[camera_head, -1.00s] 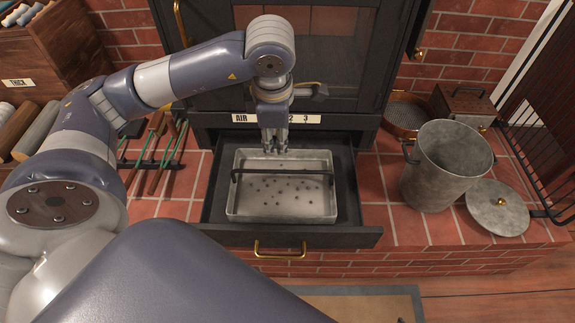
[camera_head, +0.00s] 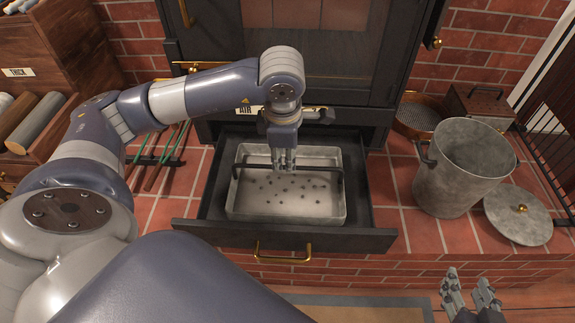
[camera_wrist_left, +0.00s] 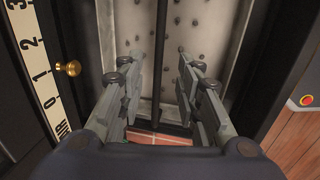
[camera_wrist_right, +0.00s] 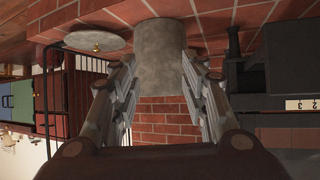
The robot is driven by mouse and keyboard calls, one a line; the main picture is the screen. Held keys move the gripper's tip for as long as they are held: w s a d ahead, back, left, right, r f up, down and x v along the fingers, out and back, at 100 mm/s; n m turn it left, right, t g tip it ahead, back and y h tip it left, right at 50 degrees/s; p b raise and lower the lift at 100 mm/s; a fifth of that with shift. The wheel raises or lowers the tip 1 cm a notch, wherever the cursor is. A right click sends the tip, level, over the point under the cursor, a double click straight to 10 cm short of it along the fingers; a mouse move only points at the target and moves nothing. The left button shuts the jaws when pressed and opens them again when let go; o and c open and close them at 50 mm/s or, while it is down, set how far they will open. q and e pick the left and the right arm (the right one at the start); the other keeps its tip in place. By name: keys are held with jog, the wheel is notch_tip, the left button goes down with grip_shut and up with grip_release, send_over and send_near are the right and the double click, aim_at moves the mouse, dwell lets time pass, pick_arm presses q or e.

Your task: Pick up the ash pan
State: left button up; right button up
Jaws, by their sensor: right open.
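The ash pan (camera_head: 285,215) is a pale grey metal tray with dark specks on its floor. It sits in the pulled-out black drawer (camera_head: 350,241) under the stove. Its dark bar handle (camera_head: 252,166) spans it from left to right. My left gripper (camera_head: 281,166) points down at the middle of the handle. In the left wrist view its fingers (camera_wrist_left: 158,72) are apart, with the handle bar (camera_wrist_left: 162,45) running between them; contact is not visible. My right gripper (camera_head: 470,287) is open and empty at the lower right, away from the pan.
A grey metal bucket (camera_head: 455,180) and its lid (camera_head: 518,217) are on the brick hearth right of the drawer. The bucket also shows ahead in the right wrist view (camera_wrist_right: 165,55). Fire tools (camera_head: 165,158) lie left of the drawer. The stove (camera_head: 310,75) stands behind.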

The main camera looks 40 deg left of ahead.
pick_arm(q)
jog(key=f+b, duration=0.1)
jog(key=f, duration=0.2)
jog(key=w+f, duration=0.1)
jog(key=f, duration=0.2)
jog(key=shift+w+a+f+b, duration=0.1)
jog(key=shift+w+a+b, duration=0.1)
jog(key=shift+b, duration=0.15)
jog(key=shift+f, duration=0.2)
jog(key=shift+w+r, duration=0.1)
grip_shut()
pick_arm(e)
jog(key=w+a+r+t+y, duration=0.1)
jog(key=w+r+t, duration=0.3)
jog(key=r, duration=0.5)
jog(key=shift+a+t+y, duration=0.3)
jog(key=shift+a+t, duration=0.35)
jog(key=shift+t, duration=0.05)
